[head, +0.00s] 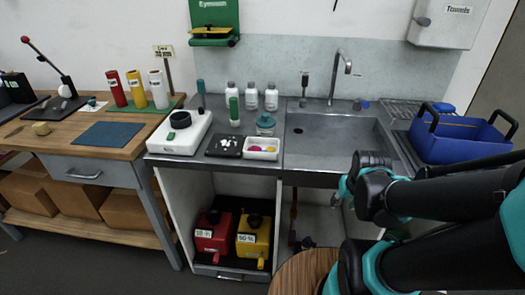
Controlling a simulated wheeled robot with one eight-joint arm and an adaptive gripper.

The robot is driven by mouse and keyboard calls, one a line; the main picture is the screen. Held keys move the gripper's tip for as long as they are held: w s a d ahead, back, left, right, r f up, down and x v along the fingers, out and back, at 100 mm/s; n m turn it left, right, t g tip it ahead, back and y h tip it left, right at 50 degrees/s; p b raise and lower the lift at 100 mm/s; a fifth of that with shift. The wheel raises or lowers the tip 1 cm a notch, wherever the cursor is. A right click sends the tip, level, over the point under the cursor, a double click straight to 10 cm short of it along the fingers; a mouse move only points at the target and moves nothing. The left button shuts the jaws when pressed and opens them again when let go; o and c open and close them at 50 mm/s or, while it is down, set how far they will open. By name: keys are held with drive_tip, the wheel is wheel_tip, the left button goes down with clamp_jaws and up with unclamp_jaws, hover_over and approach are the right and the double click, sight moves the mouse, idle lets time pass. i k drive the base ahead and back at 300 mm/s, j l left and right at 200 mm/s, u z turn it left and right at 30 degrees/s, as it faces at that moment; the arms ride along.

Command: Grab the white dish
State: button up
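A small white dish (261,156) sits on the metal counter left of the sink, near the front edge. It is a shallow rectangular tray holding small pink and yellow pieces. Its left side is close beside a dark flat tray with white bits on it. My arm reaches in from the right, in front of the sink, well to the right of the dish. I cannot make out my gripper's fingers.
A dark tray (224,146), a white device (180,135) and a glass jar (265,122) stand around the dish. White bottles (251,97) stand behind. The sink (335,135) lies right, with a blue crate (455,140) beyond. A round wooden top (300,275) is in front.

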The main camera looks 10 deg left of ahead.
sight(262, 149)
drive_tip(key=j, duration=0.65)
drive_tip(key=j+u, duration=0.75)
drive_tip(key=j, duration=0.15)
drive_tip(key=j+z, duration=0.15)
drive_tip(key=j, duration=0.35)
drive_tip(key=k+j+z, duration=0.15)
drive_tip(key=j, duration=0.3)
drive_tip(key=i, duration=0.05)
